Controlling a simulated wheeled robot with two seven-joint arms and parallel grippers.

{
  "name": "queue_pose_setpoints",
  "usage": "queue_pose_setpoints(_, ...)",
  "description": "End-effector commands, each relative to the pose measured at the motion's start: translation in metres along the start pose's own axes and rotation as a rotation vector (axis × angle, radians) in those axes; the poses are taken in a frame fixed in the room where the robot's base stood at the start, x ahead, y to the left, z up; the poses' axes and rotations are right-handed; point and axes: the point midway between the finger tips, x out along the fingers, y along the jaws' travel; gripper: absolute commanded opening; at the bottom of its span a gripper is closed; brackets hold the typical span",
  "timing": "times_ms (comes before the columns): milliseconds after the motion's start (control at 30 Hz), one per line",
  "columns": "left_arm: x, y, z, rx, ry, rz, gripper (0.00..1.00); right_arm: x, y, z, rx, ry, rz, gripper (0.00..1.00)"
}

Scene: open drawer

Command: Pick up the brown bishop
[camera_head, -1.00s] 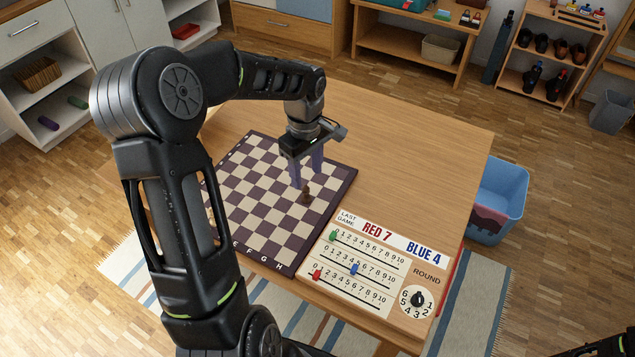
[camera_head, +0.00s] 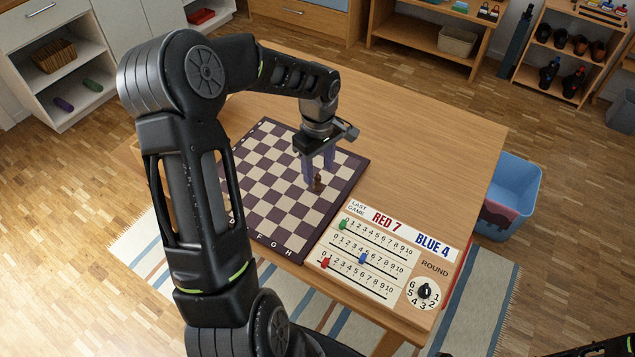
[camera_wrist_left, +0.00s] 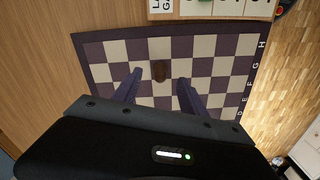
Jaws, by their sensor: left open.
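A scoreboard (camera_head: 373,251) with sliders and a round dial lies beside the board at the table's front right. The wooden table (camera_head: 420,135) is clear behind and right of the board. A blue bin (camera_head: 511,190) stands on the floor to the right.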

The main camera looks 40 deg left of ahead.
Motion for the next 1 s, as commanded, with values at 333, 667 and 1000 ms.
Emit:
queue_pose_setpoints(333,0.044,-0.001,-0.003,0.001,-0.002,-0.002,0.5,-0.011,-0.004,0.0,0.0,-0.001,0.0,0.36)
queue_pose_setpoints(667,0.048,-0.001,-0.003,0.0,-0.001,0.0,0.5,-0.01,-0.004,0.0,0.0,-0.001,0.0,0.36)
queue_pose_setpoints(1000,0.048,-0.001,-0.003,0.0,-0.001,0.0,0.48,-0.011,-0.004,0.0,0.0,-0.001,0.0,0.36)
